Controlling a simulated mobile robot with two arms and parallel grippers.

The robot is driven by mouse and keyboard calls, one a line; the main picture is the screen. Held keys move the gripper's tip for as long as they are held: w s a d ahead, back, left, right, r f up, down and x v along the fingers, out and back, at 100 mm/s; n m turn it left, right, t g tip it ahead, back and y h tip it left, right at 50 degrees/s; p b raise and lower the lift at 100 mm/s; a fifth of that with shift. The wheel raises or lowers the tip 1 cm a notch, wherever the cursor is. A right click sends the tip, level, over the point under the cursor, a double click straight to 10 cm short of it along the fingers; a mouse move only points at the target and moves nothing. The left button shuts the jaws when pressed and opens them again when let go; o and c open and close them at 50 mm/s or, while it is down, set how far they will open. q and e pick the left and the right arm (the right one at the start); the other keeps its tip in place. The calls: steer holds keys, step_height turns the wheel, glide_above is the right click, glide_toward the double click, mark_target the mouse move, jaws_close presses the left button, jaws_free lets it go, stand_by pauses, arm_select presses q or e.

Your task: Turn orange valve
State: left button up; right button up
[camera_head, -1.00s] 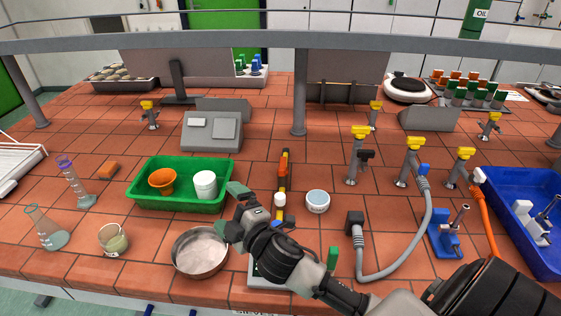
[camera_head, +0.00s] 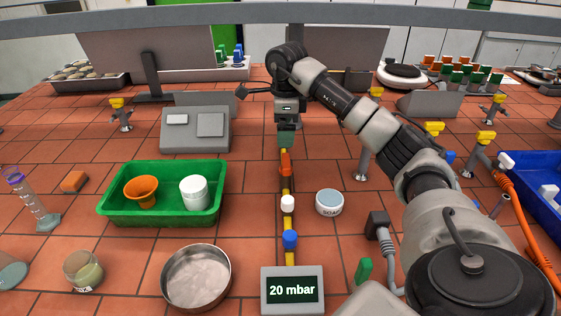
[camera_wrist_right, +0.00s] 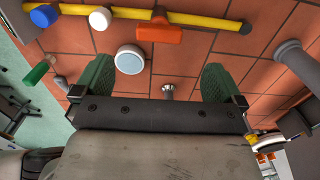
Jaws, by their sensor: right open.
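The orange valve (camera_head: 285,164) sits on a yellow pipe (camera_head: 286,188) that runs away from me across the tiled bench. In the right wrist view the orange valve (camera_wrist_right: 160,33) shows as a T-shaped handle, beyond the fingers and apart from them. My right gripper (camera_head: 287,140) points down, just behind the orange valve in the head view. Its green fingers are spread wide and empty in the right wrist view (camera_wrist_right: 157,80). A white valve (camera_head: 287,203) and a blue valve (camera_head: 290,239) sit nearer on the same pipe. My left gripper is not in view.
A display reading 20 mbar (camera_head: 292,289) stands at the pipe's near end. A small round soap container (camera_head: 329,202) is right of the pipe. A green tray (camera_head: 163,213) and a metal bowl (camera_head: 196,278) are left of it. Yellow-topped taps (camera_head: 485,137) stand to the right.

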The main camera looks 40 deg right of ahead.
mark_target(286, 160)
steer(key=shift+s+d+f, duration=0.15)
steer(key=shift+s+d, duration=0.05)
steer(key=shift+d, duration=0.05)
step_height(286, 160, down, 10)
steer(key=shift+f+p, duration=0.1)
steer(key=shift+p, duration=0.8)
steer(key=shift+c, duration=0.2)
steer(key=c, duration=0.8)
steer(key=shift+c, duration=0.2)
